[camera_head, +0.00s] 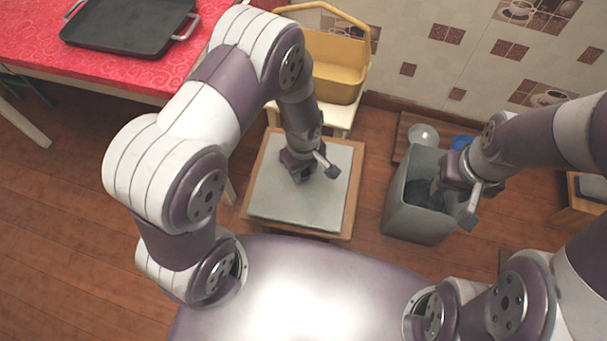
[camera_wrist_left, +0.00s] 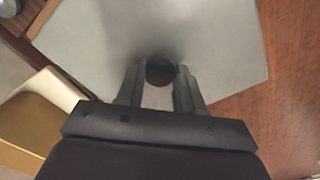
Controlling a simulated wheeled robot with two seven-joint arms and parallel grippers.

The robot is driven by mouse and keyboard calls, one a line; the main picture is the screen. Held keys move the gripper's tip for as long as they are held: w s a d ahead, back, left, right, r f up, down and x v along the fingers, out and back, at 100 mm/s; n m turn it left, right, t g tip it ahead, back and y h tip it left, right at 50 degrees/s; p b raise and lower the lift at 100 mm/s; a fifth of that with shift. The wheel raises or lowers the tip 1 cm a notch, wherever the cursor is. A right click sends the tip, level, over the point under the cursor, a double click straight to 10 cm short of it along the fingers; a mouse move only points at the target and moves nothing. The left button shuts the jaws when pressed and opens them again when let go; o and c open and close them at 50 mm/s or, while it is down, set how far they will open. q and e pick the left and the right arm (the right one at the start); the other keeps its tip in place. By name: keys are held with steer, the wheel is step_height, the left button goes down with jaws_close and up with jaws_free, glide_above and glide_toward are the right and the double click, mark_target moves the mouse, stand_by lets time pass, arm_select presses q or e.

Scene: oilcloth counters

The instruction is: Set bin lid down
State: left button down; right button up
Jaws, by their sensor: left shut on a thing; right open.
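The bin lid (camera_head: 265,195) is a flat pale grey square lying level over a wooden-edged low stand (camera_head: 247,222). I cannot tell whether it touches the stand. My left gripper (camera_head: 312,172) is above the lid's middle. In the left wrist view my left gripper (camera_wrist_left: 160,82) is shut on the lid's dark round knob (camera_wrist_left: 160,68), and the lid (camera_wrist_left: 220,40) spreads beneath. The grey bin (camera_head: 405,220) stands uncovered on the floor to the right, its inside dark. My right gripper (camera_head: 457,203) is open over the bin's right part and hides some of its rim.
A red-covered counter (camera_head: 50,35) with a black tray (camera_head: 125,25) is at upper left. A yellow container (camera_head: 335,85) stands behind the lid. A clear bowl (camera_head: 424,134) and a blue item (camera_head: 461,142) sit behind the bin. Floor (camera_head: 370,215) shows between stand and bin.

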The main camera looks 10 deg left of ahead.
mark_target(303, 173)
arm_select(q)
step_height(303, 173, down, 4)
steer(key=shift+r+b, duration=0.25)
steer(key=shift+b, duration=0.3)
steer(key=shift+r, duration=0.1)
steer(key=c, duration=0.7)
jaws_free()
